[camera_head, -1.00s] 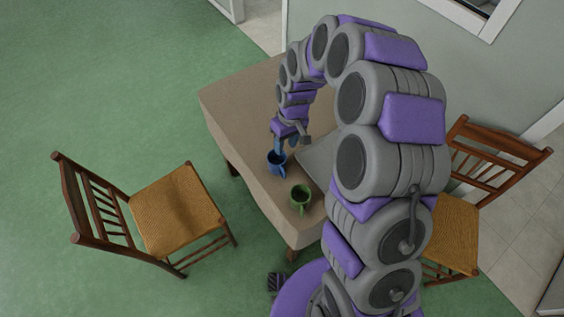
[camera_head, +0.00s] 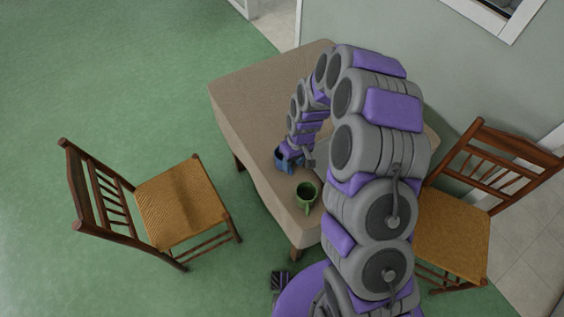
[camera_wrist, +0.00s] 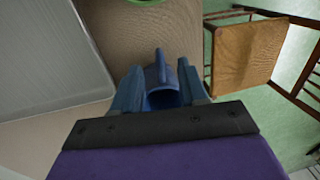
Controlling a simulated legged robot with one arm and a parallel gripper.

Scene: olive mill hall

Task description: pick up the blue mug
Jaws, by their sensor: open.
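The blue mug (camera_head: 281,161) stands on the cloth-covered table (camera_head: 244,85) near its left edge. In the wrist view the blue mug (camera_wrist: 162,97) sits between the two fingers of my gripper (camera_wrist: 158,88), which is open, with one finger on each side. My gripper (camera_head: 291,155) is down at the mug in the head view and hides part of it. I cannot tell whether the fingers touch the mug.
A green mug (camera_head: 306,195) stands close by, toward the table's front corner. A grey flat object (camera_wrist: 45,55) lies beside the gripper in the wrist view. Wooden chairs stand left (camera_head: 180,200) and right (camera_head: 455,235) of the table. The table's far part is clear.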

